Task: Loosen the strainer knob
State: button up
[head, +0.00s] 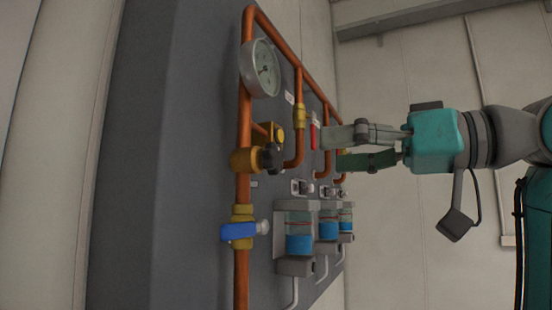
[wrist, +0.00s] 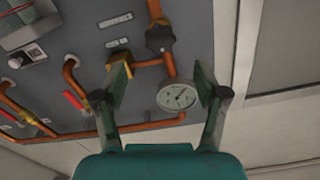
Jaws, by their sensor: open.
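A dark knob (head: 271,157) sits on a brass fitting (head: 244,160) on the orange vertical pipe, below the gauge. I take it for the strainer knob, but no label is readable. In the wrist view the dark knob (wrist: 160,37) is at the top, beyond my fingertips. My gripper (head: 332,150) is open and empty, to the right of the knob and apart from it in the head view. In the wrist view my gripper (wrist: 162,70) has its fingers spread, with the gauge between them and the knob above the gap.
A round gauge (head: 261,69) stands out from the pipe above the knob. A blue-handled valve (head: 240,231) is below it. Blue-filled cups (head: 299,242) and red-handled valves (wrist: 74,99) are further along the grey panel (head: 171,150). Open space lies right of the panel.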

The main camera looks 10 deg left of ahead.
aim_at(278, 158)
jog(key=x, duration=0.9)
jog(key=shift+w+a+f, duration=0.1)
jog(key=shift+a, duration=0.25)
jog(key=c, duration=1.1)
